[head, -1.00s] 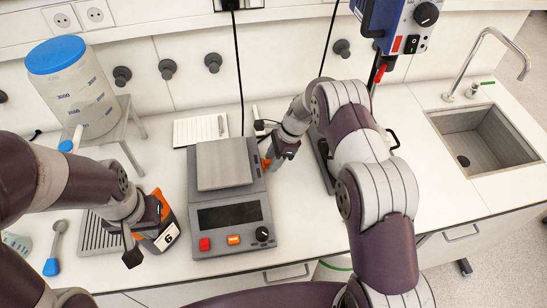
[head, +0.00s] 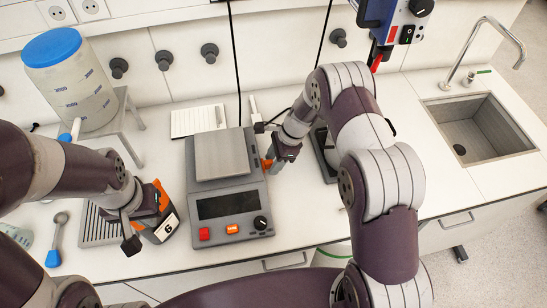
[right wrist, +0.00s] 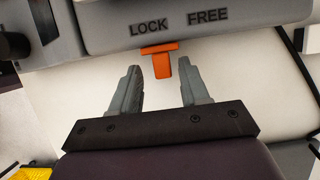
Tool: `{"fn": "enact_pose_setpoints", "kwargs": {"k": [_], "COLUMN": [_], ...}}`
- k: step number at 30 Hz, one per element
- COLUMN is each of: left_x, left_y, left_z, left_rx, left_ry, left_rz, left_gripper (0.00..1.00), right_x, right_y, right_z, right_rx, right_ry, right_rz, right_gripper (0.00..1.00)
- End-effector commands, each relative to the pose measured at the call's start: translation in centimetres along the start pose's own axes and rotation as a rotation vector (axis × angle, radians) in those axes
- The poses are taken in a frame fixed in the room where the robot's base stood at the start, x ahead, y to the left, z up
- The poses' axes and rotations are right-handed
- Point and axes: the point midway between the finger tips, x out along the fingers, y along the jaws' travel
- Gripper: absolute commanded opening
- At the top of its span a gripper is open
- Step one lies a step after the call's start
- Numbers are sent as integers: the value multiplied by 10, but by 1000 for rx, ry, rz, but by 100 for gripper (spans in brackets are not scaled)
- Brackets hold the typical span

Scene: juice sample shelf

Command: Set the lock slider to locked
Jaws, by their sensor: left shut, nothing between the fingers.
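The orange lock slider (right wrist: 161,62) shows in the right wrist view under the LOCK and FREE labels, below the right part of LOCK. In the head view it is a small orange spot (head: 266,165) on the right side of the grey balance (head: 266,205). My right gripper (head: 280,160) is beside it there. In the right wrist view my right gripper (right wrist: 161,80) is open, one finger to each side of the slider, with nothing visibly gripped. My left gripper (head: 131,243) is shut and empty, left of the balance.
An orange and dark block marked 6 (head: 161,222) is near my left gripper. A blue-lidded container (head: 66,85) on a stand is at the back left. A notepad (head: 197,120) lies behind the balance. The sink (head: 485,130) is at the right.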

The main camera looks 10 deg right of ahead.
Motion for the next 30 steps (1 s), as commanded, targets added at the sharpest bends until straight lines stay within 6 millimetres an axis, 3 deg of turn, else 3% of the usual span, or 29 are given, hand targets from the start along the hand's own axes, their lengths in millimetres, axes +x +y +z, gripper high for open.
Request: {"fn": "enact_pose_setpoints", "kwargs": {"k": [10, 21, 25, 30], "left_x": [3, 26, 29, 29], "left_y": [0, 0, 0, 0], "left_z": [0, 3, 4, 4], "left_rx": [0, 0, 0, 0], "left_ry": [0, 0, 0, 0], "left_rz": [0, 0, 0, 0], "left_gripper": [0, 0, 0, 0], "right_x": [-8, -99, -119, -128], "right_y": [-2, 0, 1, 2], "right_z": [0, -2, -1, 0], "right_rx": [-1, -1, 0, 0], "right_ry": [0, 1, 1, 0], "right_rz": [-5, -7, -4, -2], "right_gripper": [45, 45, 45, 45]}}
